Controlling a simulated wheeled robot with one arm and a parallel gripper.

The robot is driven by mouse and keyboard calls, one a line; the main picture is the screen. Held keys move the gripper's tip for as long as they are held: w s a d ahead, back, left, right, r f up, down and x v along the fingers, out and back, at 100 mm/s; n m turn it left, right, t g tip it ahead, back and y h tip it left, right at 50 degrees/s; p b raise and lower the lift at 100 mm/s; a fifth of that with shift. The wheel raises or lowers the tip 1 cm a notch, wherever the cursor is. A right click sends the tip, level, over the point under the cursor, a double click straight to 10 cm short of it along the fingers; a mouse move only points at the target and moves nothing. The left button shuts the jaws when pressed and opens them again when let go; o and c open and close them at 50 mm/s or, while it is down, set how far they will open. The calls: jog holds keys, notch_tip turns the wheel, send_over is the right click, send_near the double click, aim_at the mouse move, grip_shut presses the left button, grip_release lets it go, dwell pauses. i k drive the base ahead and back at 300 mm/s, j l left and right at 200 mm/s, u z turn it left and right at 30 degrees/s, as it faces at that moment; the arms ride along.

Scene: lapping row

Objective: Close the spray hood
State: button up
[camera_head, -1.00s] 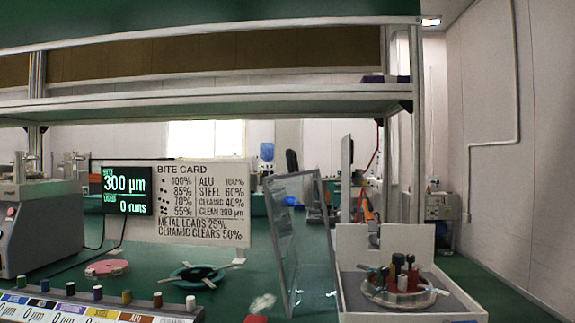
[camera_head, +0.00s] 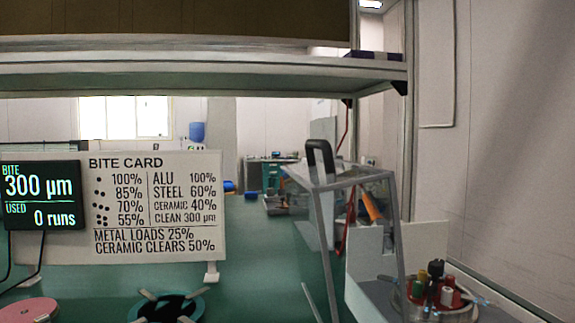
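The spray hood (camera_head: 357,180) is a clear, grey-framed cover standing tilted up at the left of a white-walled station (camera_head: 425,245). A black loop handle (camera_head: 319,160) shows at its upper left. One frame leg passes in front of the station's left part. Inside the station is a round plate (camera_head: 440,312) carrying several coloured plugs, not covered by the hood from this view. The lower ends of the hood are cut off or hard to make out. My gripper is not in view.
A shelf (camera_head: 200,72) crosses above the bench, with an upright post at right. The bite card (camera_head: 155,205) and display (camera_head: 42,197) stand at left. A pink disc (camera_head: 28,311) and dark green ring (camera_head: 167,307) lie in front. A grey wall (camera_head: 500,150) bounds the right.

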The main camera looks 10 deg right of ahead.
aim_at(311, 285)
jog(key=k+l+z, duration=0.25)
jog(key=k, duration=0.2)
jog(key=k+l+z, duration=0.15)
jog(key=k+z, duration=0.15)
jog(key=k, duration=0.15)
